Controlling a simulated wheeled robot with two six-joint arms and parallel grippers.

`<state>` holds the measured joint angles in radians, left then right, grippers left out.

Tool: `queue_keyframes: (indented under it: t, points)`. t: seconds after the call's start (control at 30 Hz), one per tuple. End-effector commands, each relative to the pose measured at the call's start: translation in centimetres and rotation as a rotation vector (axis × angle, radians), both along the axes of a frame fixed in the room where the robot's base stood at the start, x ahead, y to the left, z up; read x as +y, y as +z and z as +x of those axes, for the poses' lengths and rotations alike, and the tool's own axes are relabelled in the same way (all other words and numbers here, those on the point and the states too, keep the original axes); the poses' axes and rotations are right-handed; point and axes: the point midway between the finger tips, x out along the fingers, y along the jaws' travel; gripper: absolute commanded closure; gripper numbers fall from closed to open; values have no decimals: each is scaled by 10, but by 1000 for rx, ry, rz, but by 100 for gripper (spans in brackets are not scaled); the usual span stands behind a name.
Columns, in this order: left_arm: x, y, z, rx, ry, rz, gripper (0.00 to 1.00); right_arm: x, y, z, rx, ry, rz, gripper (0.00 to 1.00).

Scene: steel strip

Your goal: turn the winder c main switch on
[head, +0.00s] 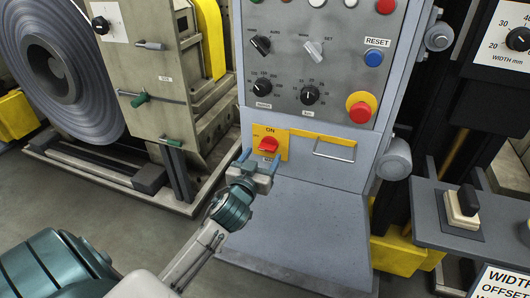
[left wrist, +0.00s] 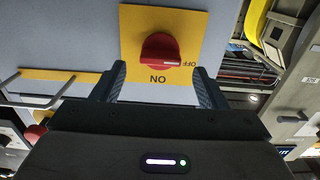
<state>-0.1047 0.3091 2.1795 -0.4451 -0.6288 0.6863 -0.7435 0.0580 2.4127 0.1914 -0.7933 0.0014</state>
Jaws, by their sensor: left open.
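The winder c main switch is a red rotary knob (head: 268,145) on a yellow plate low on the grey cabinet. The plate reads ON above the knob in the head view. In the left wrist view, which is upside down, the red knob (left wrist: 160,50) has a white mark toward the OFF lettering at its right. My left gripper (head: 260,158) is open and empty, just in front of the plate. My right gripper is not in view.
A metal handle (head: 334,150) on a yellow strip sits right of the switch. Above are a red emergency button (head: 360,112), a blue reset button (head: 374,58) and several black dials. A steel coil (head: 55,75) and a beige machine stand left. A shelf (head: 490,230) is at right.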

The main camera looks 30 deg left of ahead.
Motion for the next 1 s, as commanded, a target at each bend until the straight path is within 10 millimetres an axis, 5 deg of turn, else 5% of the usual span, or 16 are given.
queue_keyframes:
  t: [0.2,0.53,0.8,1.0]
  points:
    - [5,0,23,-1,-1,-1,33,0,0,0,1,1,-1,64]
    - [6,0,27,0,-1,0,33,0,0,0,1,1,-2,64]
    - [6,0,27,0,-1,0,77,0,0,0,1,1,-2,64]
    - [6,0,27,2,-1,10,77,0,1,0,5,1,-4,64]
